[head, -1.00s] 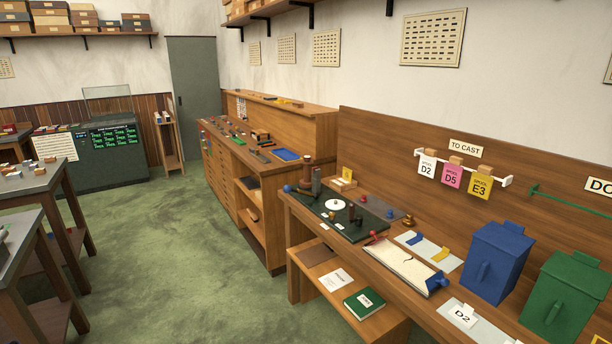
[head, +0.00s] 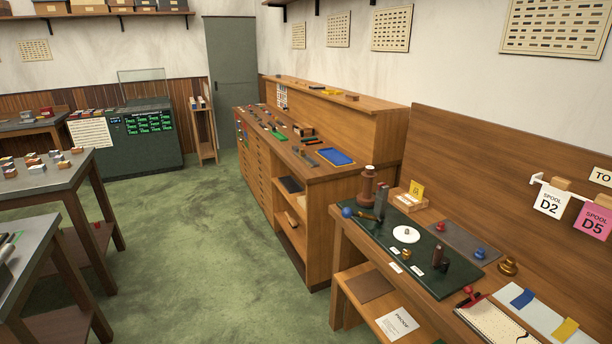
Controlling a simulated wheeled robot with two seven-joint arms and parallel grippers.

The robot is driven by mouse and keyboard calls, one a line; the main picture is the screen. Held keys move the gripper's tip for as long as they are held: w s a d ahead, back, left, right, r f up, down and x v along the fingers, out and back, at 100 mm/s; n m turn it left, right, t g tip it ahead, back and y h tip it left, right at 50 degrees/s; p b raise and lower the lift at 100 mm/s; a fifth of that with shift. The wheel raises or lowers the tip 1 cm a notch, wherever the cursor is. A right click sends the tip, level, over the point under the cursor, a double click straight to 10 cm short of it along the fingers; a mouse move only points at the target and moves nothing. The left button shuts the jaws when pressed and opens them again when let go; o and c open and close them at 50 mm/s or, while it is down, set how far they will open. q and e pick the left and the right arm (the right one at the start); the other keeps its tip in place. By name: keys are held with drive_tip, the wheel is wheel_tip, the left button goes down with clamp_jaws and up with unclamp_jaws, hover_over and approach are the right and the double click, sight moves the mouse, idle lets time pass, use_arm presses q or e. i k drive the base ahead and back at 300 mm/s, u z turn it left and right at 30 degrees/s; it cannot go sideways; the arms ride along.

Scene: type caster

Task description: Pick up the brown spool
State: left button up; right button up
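A tall brown spool-shaped piece (head: 367,188) with a wide base stands upright at the far left corner of a dark green mat (head: 415,280) on the right-hand bench. A dark upright block (head: 381,203) stands close beside it and partly overlaps it. A smaller brown cylinder (head: 437,256) stands near the mat's front right; it is too small to tell whether it is a spool. Neither of my grippers is in view.
The mat also holds a white disc (head: 406,234) and a blue knob (head: 347,212). A wooden block with a yellow tag (head: 416,191) and a brass piece (head: 508,266) stand nearby. A long wooden cabinet (head: 310,190) adjoins the bench. Green floor (head: 200,250) is clear at centre.

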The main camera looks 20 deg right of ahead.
sight(366, 198)
drive_tip(key=i, duration=1.1)
drive_tip(key=z, duration=1.1)
drive_tip(key=i, duration=0.85)
drive_tip(key=z, duration=0.9)
